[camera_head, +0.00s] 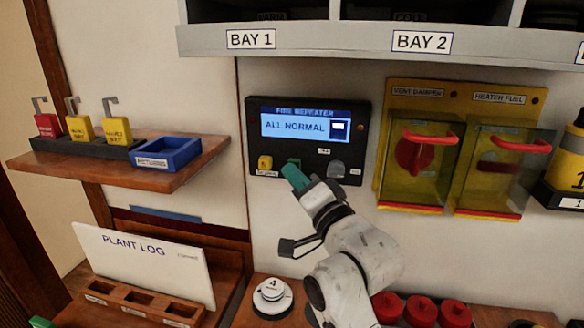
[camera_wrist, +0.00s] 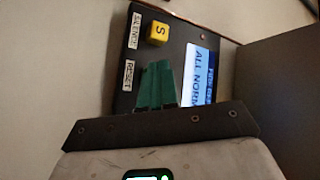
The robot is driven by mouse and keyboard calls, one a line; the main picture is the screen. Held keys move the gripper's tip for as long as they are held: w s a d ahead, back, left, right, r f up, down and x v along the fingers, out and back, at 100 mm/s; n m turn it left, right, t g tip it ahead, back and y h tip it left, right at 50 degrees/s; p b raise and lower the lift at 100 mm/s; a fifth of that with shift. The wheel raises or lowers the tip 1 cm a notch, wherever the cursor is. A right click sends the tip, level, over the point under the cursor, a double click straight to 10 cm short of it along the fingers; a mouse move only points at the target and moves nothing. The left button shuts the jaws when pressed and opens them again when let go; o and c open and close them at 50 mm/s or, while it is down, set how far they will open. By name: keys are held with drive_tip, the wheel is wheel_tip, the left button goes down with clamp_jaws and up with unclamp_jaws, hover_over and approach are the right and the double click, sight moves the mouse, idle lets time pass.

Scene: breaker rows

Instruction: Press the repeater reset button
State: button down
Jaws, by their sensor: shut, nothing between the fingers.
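The fire repeater (camera_head: 350,112) is a black wall panel whose lit screen (camera_head: 292,126) reads ALL NORMAL. In the wrist view the panel (camera_wrist: 185,25) appears turned sideways, with a RESET label (camera_wrist: 128,76) and a yellow button (camera_wrist: 158,33) by a SILENCE label. The yellow button also shows at the panel's lower left (camera_head: 265,163) in the head view. My gripper (camera_head: 292,173) is shut and empty, its green fingertips at the panel's lower edge, right of the yellow button. In the wrist view the fingers (camera_wrist: 156,82) cover the spot beside RESET; I cannot tell whether they touch it.
Yellow guarded boxes with red handles (camera_head: 415,150) hang right of the panel. A wooden shelf (camera_head: 190,178) with tags and a blue tray (camera_head: 167,153) is at left. Below are a PLANT LOG board (camera_head: 150,265), a white knob (camera_head: 272,295) and red caps (camera_head: 422,312).

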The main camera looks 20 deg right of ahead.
drive_tip(key=s+a, duration=0.1)
drive_tip(key=s+a+p, duration=0.1)
drive_tip(key=s, duration=0.1)
drive_tip(key=s+a+p, duration=0.1)
drive_tip(key=shift+s+a, duration=0.25)
drive_tip(key=shift+s, duration=0.15)
idle(0.9)
